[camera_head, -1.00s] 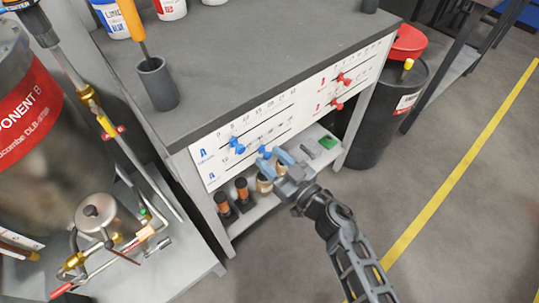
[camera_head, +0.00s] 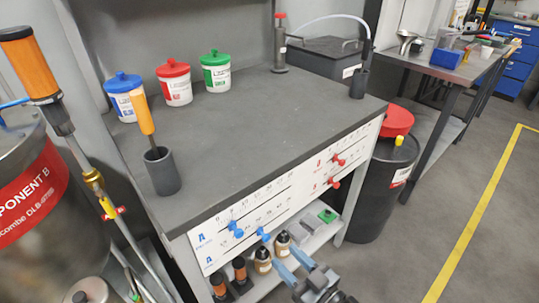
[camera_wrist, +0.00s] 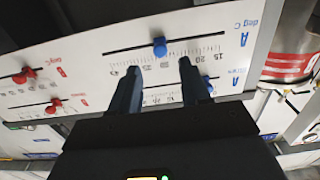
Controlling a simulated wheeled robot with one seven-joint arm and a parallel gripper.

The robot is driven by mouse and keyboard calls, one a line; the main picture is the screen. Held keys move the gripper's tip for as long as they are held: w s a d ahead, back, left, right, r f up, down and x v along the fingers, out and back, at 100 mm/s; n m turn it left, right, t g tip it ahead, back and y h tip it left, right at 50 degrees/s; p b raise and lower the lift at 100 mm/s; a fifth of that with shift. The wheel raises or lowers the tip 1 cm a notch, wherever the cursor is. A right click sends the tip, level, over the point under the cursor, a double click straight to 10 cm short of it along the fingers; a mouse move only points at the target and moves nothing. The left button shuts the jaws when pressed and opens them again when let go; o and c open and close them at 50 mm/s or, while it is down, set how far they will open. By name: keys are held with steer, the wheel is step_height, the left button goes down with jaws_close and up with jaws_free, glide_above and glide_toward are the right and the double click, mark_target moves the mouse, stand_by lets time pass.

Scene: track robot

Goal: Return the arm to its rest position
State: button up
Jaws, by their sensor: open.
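My gripper (camera_head: 294,267) is at the bottom of the head view, in front of the workbench's lower shelf, with its blue fingers apart and nothing between them. In the wrist view my gripper (camera_wrist: 160,76) points at the white slider panel (camera_wrist: 110,62), which appears upside down there. The panel (camera_head: 278,203) is on the bench front. It has blue slider knobs (camera_head: 264,234) on its left part and red slider knobs (camera_head: 338,160) on its right part. In the wrist view one blue knob (camera_wrist: 160,47) shows between and beyond the fingertips. Most of my arm is out of view.
The grey bench top (camera_head: 250,130) holds lidded tubs (camera_head: 174,82), a dark cup (camera_head: 160,172) with an orange-handled tool, and a dark box (camera_head: 325,57). Bottles (camera_head: 282,244) stand on the lower shelf. A black drum (camera_head: 378,190) stands right of the bench. Open floor (camera_head: 440,190) lies further right.

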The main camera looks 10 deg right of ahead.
steer(key=s+d+r+m+t+h+p, duration=0.1)
steer(key=s+d+r+h, duration=0.15)
steer(key=s, duration=0.45)
steer(key=s+d+r+m+t+h, duration=0.1)
steer(key=s+d, duration=0.2)
steer(key=s, duration=0.3)
steer(key=s+d+r+m+g+h+p, duration=0.1)
steer(key=s+d+r+m+h, duration=0.1)
steer(key=s+r, duration=0.7)
steer(key=s+d+r+m+g+h+p, duration=0.1)
steer(key=s+d+r+h, duration=0.3)
steer(key=s+r, duration=0.4)
steer(key=shift+s+d+r+m, duration=0.35)
steer(key=shift+s+d+m, duration=0.45)
steer(key=shift+s, duration=2.1)
steer(key=shift+a+h, duration=0.1)
steer(key=shift+h, duration=0.15)
